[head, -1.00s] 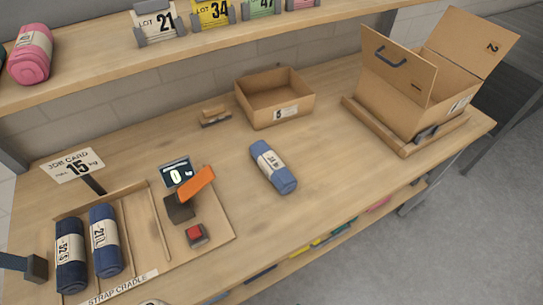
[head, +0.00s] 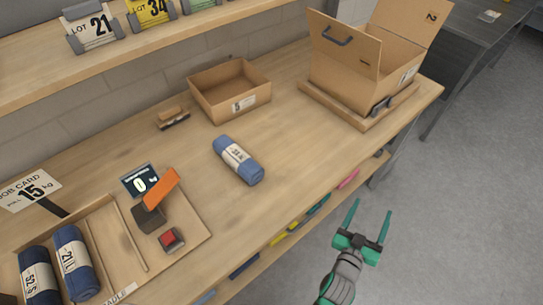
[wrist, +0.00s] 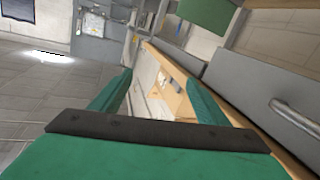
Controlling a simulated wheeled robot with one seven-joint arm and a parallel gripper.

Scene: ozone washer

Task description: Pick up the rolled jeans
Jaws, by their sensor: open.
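A blue rolled pair of jeans (head: 238,160) with a white paper band lies alone on the middle of the wooden bench. Two darker blue rolled jeans, one banded 32 S (head: 38,277) and one banded 21 L (head: 74,263), lie side by side in the strap cradle at the lower left. My gripper (head: 370,208) is open and empty, off the bench's front edge, to the right of and apart from the lone roll. In the wrist view, its green fingers (wrist: 157,88) are spread with nothing between them, and no jeans show there.
An open cardboard tray (head: 230,95) stands behind the roll, with a small brush-like block (head: 172,119) beside it. A lidded carton (head: 360,75) sits at the right end. A display (head: 140,181) with an orange part stands left. An upper shelf (head: 120,65) overhangs the back.

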